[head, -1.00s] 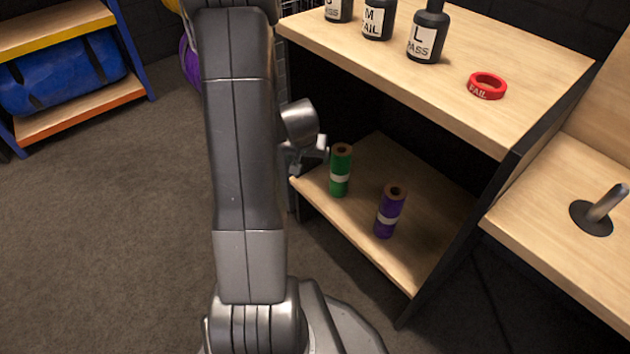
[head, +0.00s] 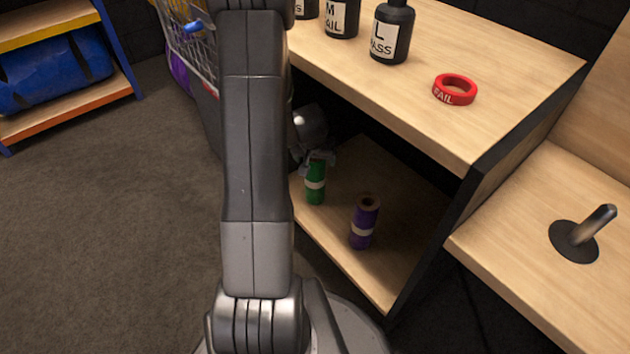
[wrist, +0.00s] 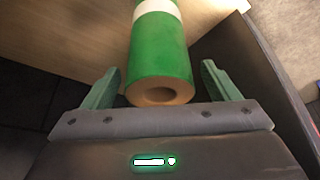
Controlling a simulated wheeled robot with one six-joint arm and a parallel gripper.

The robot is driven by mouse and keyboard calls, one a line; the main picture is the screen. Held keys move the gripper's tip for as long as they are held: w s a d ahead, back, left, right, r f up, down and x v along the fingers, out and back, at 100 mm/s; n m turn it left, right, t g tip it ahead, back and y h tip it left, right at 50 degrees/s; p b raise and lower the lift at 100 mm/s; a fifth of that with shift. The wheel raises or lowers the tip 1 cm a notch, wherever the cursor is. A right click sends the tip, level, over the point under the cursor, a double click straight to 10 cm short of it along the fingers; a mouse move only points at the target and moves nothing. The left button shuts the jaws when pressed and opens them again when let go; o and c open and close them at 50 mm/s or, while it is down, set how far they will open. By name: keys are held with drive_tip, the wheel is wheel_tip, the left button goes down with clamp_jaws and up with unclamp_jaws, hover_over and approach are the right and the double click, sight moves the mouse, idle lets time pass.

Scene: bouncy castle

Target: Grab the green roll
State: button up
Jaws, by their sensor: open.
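The green roll (head: 315,185) stands upright on the lower wooden shelf, with a pale band around its middle. In the wrist view the green roll (wrist: 158,52) has its hollow brown end toward my palm and lies between my two fingers. My gripper (wrist: 158,82) is open, with a gap on each side of the roll. In the head view my gripper (head: 318,160) is at the top of the roll and covers its upper end. The rest of my gripper is partly hidden by my arm.
A purple roll (head: 364,222) stands to the right on the same shelf (head: 372,275). The tabletop (head: 500,60) above holds black bottles (head: 392,32) and a red ring (head: 455,90). A dark side panel (head: 480,190) closes the right. A wire cart (head: 190,45) stands behind my arm.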

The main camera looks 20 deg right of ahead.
drive_tip(key=shift+r, duration=0.1)
drive_tip(key=shift+c, duration=0.4)
clamp_jaws()
drive_tip(key=shift+r, duration=0.1)
